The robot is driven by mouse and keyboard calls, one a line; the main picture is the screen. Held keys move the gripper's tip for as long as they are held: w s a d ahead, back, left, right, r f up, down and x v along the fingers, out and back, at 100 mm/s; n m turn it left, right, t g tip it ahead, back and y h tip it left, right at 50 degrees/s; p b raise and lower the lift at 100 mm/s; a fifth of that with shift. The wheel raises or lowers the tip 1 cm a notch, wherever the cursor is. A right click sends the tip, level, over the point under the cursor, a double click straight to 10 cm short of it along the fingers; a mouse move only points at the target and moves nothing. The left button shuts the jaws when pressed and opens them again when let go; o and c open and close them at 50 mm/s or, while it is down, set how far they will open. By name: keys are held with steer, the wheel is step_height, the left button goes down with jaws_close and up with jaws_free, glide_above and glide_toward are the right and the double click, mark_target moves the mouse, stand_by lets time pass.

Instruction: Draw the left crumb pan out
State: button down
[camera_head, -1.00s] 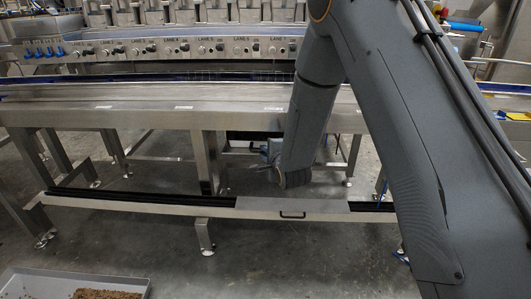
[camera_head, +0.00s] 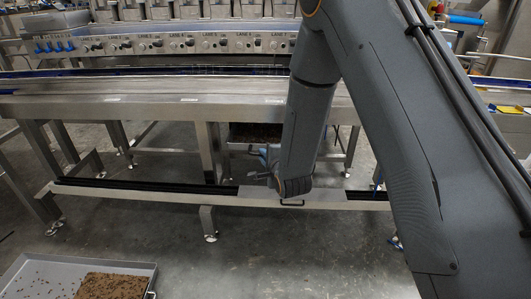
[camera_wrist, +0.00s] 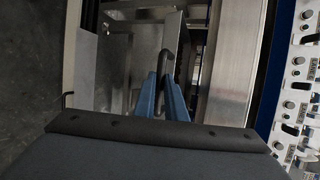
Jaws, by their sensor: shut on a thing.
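A crumb pan with dark brown crumbs (camera_head: 255,132) shows under the steel bench, partly hidden by a leg and my arm. My gripper (camera_head: 262,158) is in front of and below it, its blue fingers partly hidden by my wrist. In the wrist view, my gripper (camera_wrist: 160,92) has its blue fingers shut on a dark bar handle (camera_wrist: 169,48). Bare grey metal beside the handle looks like part of the pan, but the join is hard to see.
A low rail (camera_head: 130,191) with a steel cover crosses in front, below my gripper; the cover has a dark handle (camera_head: 292,204). Another grey tray (camera_head: 40,270) of brown crumbs is at lower left.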

steer(key=shift+s, duration=0.35)
steer(key=shift+d, duration=0.15)
steer(key=c, duration=1.7)
jaws_free()
steer(key=shift+w+d, duration=0.1)
steer(key=shift+c, duration=0.2)
steer(key=p+v, duration=0.1)
steer(key=v, duration=0.6)
steer(key=shift+s+r, duration=0.15)
steer(key=shift+s, duration=0.2)
steer(key=shift+d, duration=0.1)
